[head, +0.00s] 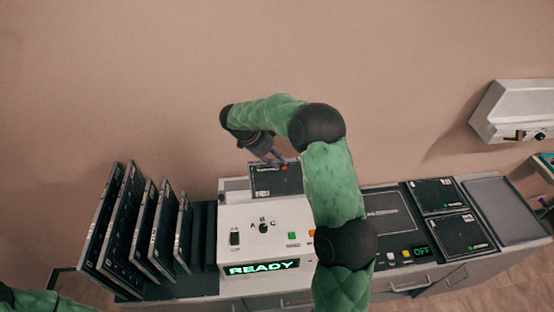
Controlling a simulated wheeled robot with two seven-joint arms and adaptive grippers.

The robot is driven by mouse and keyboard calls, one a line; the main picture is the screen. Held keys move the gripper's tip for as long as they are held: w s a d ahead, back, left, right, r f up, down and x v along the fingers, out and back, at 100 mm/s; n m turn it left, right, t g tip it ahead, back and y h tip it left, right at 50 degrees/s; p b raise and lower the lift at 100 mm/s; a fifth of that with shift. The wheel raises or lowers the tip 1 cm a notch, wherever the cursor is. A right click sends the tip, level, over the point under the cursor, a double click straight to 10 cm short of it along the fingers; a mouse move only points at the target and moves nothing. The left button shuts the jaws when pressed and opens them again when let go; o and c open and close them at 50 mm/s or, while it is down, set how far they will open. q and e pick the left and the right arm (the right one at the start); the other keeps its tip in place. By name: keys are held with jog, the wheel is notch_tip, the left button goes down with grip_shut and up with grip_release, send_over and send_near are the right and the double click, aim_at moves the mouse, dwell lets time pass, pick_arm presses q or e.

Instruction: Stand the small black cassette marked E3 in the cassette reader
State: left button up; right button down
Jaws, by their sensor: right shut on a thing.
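My right gripper (275,158) is above the back of the white cassette reader (226,218), shut on the top edge of a small black cassette (272,183). The cassette is about upright, with a red mark and small white print on its upper part; I cannot read the label. Its lower part is hidden behind the reader's front housing, so I cannot tell how deep it sits. The reader's display (261,268) shows READY in green. My left gripper is out of view; only a piece of my left arm shows at the lower left.
Several large black cassettes (113,222) lean in a rack at the left. Right of my arm are a dark panel with an OFF display (421,252), two flat black cassettes (436,195) and a grey tray (505,209). A white wall unit (513,110) hangs at the right.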

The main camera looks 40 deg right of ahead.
jog(key=shift+f, duration=0.2)
jog(key=shift+f+b, duration=0.35)
jog(key=shift+b, duration=0.2)
jog(key=shift+f+b, duration=0.3)
jog(key=shift+f, duration=0.05)
notch_tip(320, 180, down, 9)
jog(key=b, duration=0.8)
dwell(1.6)
jog(key=shift+f+b, duration=0.3)
jog(key=shift+b, duration=0.15)
jog(key=c, duration=1)
grip_release()
jog(key=shift+f, duration=0.1)
